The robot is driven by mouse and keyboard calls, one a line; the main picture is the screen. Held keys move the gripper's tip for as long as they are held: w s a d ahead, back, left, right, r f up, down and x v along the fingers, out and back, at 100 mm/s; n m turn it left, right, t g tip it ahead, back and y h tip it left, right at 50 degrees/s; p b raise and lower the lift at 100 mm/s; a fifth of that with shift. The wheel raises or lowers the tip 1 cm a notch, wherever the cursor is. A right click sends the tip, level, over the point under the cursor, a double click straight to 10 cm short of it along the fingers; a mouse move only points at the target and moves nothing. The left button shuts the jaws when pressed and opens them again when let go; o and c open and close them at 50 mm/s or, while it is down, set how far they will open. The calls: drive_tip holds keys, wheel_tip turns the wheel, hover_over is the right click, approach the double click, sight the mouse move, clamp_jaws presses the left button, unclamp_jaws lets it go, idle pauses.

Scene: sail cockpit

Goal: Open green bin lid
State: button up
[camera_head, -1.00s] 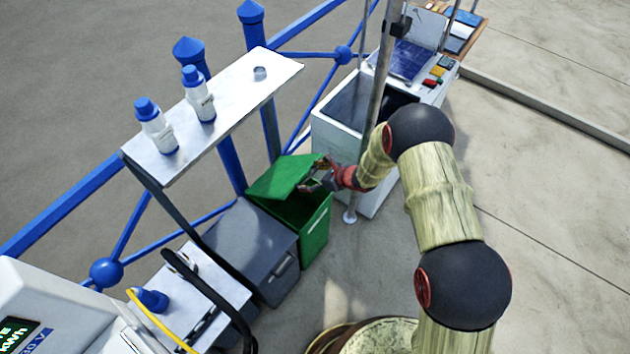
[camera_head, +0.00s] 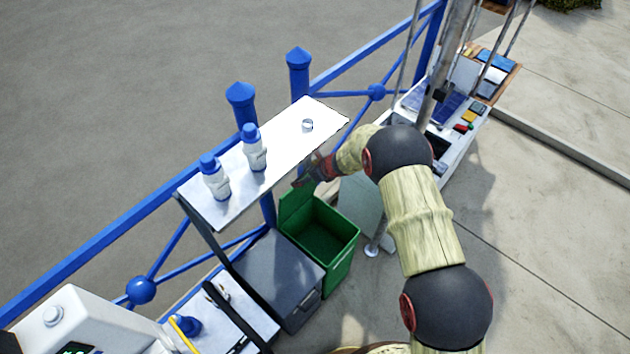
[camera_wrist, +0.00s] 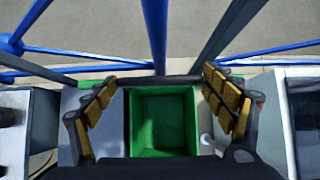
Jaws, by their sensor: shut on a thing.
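The green bin (camera_head: 341,266) stands on the floor beside a grey bin, and its dark green inside shows from above. Its green lid (camera_head: 294,204) is raised, tilted up at the back edge under the shelf. My gripper (camera_head: 307,180) is at the lid's upper edge, partly covered by my arm and the shelf. In the wrist view my gripper's fingers (camera_wrist: 160,76) are spread wide with the open green bin (camera_wrist: 163,122) beyond them. The jaws are shut on the lid, though the contact itself is hard to see.
A white shelf (camera_head: 282,150) with two blue-capped bottles (camera_head: 254,150) and a small cup (camera_head: 307,125) is right by my gripper. The grey bin (camera_head: 270,272) is left of the green one. Blue railing (camera_head: 92,246) runs behind. A thick pole (camera_head: 442,62) stands at right.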

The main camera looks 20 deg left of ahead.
drive_tip(key=shift+w+a+r+p, duration=0.25)
drive_tip(key=shift+w+a, duration=0.15)
drive_tip(key=shift+a, duration=0.2)
drive_tip(key=shift+w+a+r+p, duration=0.1)
drive_tip(key=shift+w+a+r, duration=0.1)
drive_tip(key=shift+w+a, duration=0.3)
drive_tip(key=shift+s+a, duration=0.15)
drive_tip(key=o, duration=1.3)
drive_tip(key=shift+s+f, duration=0.1)
drive_tip(key=shift+d+r, duration=0.4)
drive_tip(key=shift+r, duration=0.1)
drive_tip(key=s+d, duration=0.1)
drive_tip(key=d, duration=0.3)
drive_tip(key=s+d+r, duration=0.1)
drive_tip(key=s+d, duration=0.1)
drive_tip(key=d, duration=0.2)
drive_tip(key=s+d, duration=0.2)
drive_tip(key=d, duration=0.2)
drive_tip(key=shift+s+d+r, duration=0.1)
drive_tip(key=shift+r, duration=0.1)
